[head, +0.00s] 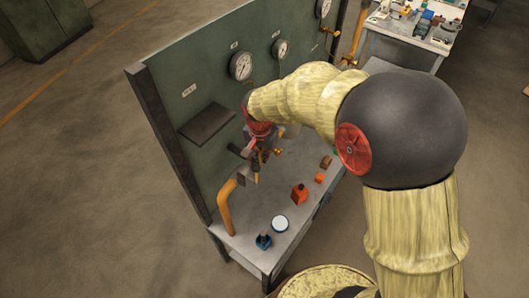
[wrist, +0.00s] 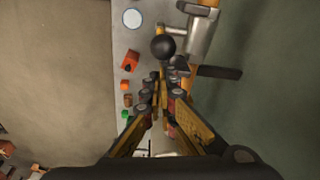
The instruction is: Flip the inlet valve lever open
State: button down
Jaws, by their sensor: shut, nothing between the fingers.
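The inlet valve shows in the wrist view as a grey metal body (wrist: 201,36) on an orange pipe, at the upper right. A black ball knob (wrist: 162,47), seemingly the end of its lever, is just beyond my fingertips. My gripper (wrist: 165,76) is shut and empty, with its fingers pointing toward the knob; I cannot tell whether they touch it. In the head view my gripper (head: 258,165) is low in front of the green panel, by the top of the bent orange pipe (head: 226,206). There the gripper and wrist hide most of the valve and lever.
The green panel (head: 188,135) carries gauges (head: 241,66) and a dark shelf (head: 206,124) close to my wrist. Open floor lies left.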

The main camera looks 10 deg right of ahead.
jog(key=shift+b, duration=0.35)
jog(key=shift+s+a+r+t+b, duration=0.1)
jog(key=shift+s+a+t+b, duration=0.2)
jog(key=shift+b, duration=0.35)
